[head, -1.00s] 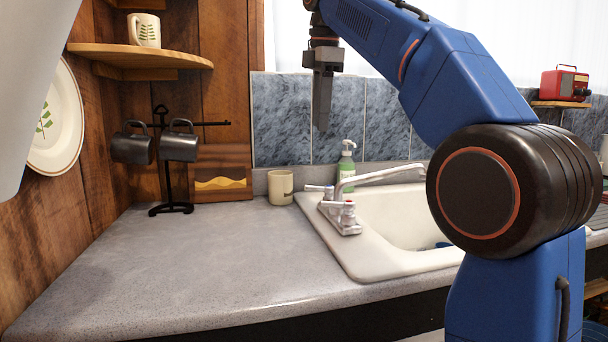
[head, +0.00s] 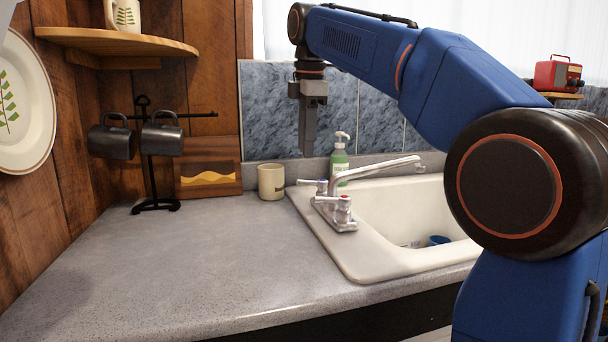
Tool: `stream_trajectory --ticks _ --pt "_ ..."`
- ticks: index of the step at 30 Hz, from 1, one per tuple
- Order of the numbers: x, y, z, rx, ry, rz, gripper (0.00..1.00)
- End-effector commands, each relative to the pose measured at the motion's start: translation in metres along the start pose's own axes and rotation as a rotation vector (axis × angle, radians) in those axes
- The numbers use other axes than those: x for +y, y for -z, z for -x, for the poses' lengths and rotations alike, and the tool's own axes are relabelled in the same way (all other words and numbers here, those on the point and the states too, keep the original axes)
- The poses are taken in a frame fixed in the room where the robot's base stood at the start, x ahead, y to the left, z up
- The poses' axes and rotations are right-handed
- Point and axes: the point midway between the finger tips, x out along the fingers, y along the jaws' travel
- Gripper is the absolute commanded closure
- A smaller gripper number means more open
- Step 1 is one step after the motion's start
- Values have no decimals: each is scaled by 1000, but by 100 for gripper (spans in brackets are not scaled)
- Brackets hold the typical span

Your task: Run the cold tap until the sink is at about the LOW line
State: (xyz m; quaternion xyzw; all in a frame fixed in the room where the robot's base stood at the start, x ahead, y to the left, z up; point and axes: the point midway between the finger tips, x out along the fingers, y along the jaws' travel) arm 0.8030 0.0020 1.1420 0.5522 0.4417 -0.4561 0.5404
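The tap (head: 372,174) has a chrome spout reaching right over the white sink (head: 366,258). One handle (head: 343,212) at its near end has a red mark. The other handle (head: 319,187), farther back, seems to have a bluish mark. No stream shows below the spout. A LOW line and the water level cannot be made out; my arm covers the sink's right part. My gripper (head: 305,154) points down, above and behind the tap handles in the picture, apparently clear of them. Its fingers overlap edge-on, so their opening cannot be told. Nothing shows in it.
A blue item (head: 438,240) lies in the sink. A green soap bottle (head: 340,160) stands behind the tap, and a cream mug (head: 271,182) left of it. A black mug stand (head: 154,170) is farther left. The grey counter (head: 190,260) is clear in front.

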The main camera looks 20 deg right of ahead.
Motion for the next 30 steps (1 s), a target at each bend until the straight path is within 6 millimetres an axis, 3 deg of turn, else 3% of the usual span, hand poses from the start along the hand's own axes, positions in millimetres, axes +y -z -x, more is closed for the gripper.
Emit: stream_trajectory --ticks 9,15,28,29,30 --pt "-1 0 -55 0 2 0 71" --pt "0 0 -78 0 1 0 71" --pt "0 0 -87 0 0 0 71" --pt "0 0 -87 0 0 0 73" --pt "0 0 -87 0 0 0 83"
